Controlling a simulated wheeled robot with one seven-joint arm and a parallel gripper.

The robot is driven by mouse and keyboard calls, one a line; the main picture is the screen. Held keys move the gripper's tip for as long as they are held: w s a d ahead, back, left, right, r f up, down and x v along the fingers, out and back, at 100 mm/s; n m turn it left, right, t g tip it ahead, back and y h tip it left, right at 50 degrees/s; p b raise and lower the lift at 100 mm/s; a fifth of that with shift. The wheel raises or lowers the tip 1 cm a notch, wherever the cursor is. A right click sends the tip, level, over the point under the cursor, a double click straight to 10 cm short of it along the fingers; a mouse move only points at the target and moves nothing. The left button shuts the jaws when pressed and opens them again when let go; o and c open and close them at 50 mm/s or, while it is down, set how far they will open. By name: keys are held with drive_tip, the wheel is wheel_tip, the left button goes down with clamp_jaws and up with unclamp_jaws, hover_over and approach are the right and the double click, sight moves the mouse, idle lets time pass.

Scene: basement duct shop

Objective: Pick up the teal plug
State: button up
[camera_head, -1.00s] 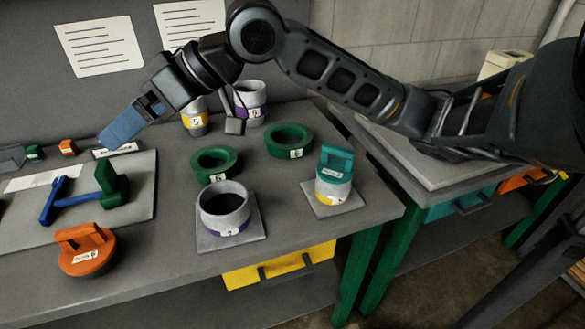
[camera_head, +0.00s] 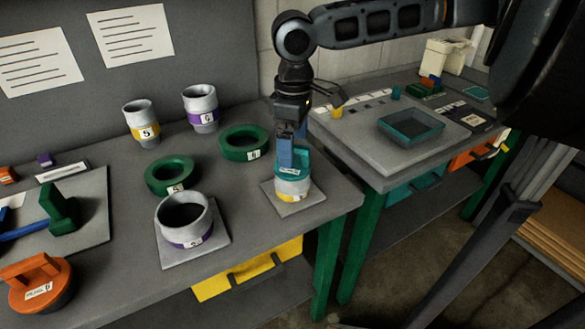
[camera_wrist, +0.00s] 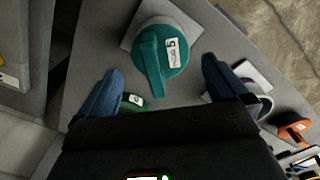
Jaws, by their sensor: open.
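The teal plug (camera_head: 291,165) sits in the top of a short grey ring with a yellow band (camera_head: 292,190), on a square grey plate (camera_head: 312,198) near the right front corner of the bench. In the wrist view the plug (camera_wrist: 153,58) shows its round top, raised handle bar and a white label with a 5. My gripper (camera_head: 287,152) points down right over the plug in the head view and partly hides its handle. In the wrist view its blue fingers (camera_wrist: 158,85) are spread, one on each side of the handle, apart from it.
A purple-banded ring (camera_head: 185,213) stands left of the plug, with green rings (camera_head: 172,175) behind it. An orange plug (camera_head: 38,281) lies at the front left. A second bench at the right holds a teal tray (camera_head: 411,128).

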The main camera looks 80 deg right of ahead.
drive_tip(key=f, duration=0.5)
drive_tip(key=shift+w, duration=0.2)
drive_tip(key=shift+c, duration=0.2)
drive_tip(key=shift+r, duration=0.1)
drive_tip(key=c, duration=1)
drive_tip(key=shift+r+p, duration=0.1)
drive_tip(key=shift+p, duration=0.3)
